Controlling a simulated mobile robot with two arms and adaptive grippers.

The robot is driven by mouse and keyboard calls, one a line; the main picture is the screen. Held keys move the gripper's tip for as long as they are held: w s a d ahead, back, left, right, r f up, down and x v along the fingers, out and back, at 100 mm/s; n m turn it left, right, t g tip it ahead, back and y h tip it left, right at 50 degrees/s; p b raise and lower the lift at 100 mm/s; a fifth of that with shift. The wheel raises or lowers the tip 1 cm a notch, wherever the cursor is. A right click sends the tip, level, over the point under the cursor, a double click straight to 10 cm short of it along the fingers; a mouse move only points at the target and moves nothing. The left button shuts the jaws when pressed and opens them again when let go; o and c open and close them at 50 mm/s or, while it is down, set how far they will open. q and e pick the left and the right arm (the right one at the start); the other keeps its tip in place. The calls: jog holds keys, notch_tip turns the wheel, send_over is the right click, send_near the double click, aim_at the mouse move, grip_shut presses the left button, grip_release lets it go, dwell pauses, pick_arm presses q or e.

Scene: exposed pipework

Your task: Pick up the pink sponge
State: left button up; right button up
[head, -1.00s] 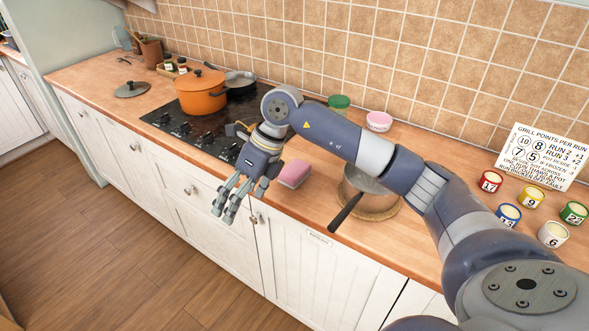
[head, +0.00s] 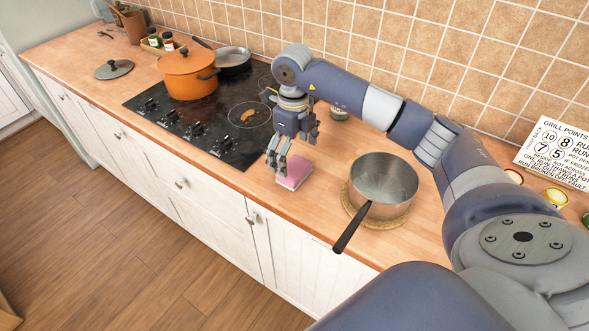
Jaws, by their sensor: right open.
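The pink sponge (head: 292,177) lies on the wooden counter just right of the black cooktop, near the counter's front edge. My right gripper (head: 279,166) is open and points down over the sponge's left end. Its fingers cover part of the sponge. I cannot tell whether the fingers touch it. My left gripper is not in view.
A steel saucepan (head: 384,180) sits on a woven mat (head: 400,219) to the right, its dark handle over the front edge. An orange pot (head: 188,75) and a dark pan (head: 233,58) stand on the cooktop (head: 190,125). A points sign (head: 558,152) leans at right.

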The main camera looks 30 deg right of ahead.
aim_at(295, 168)
jog(key=f+p, duration=0.2)
jog(key=f, duration=0.2)
jog(key=shift+s+f, duration=0.15)
jog(key=shift+s, duration=0.05)
jog(key=shift+f, duration=0.25)
jog(key=shift+w+f, duration=0.1)
jog(key=shift+f, duration=0.05)
jog(key=c, duration=0.6)
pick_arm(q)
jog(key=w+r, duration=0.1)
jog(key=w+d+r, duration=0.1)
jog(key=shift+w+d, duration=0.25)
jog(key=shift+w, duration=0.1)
pick_arm(e)
jog(key=c, duration=0.4)
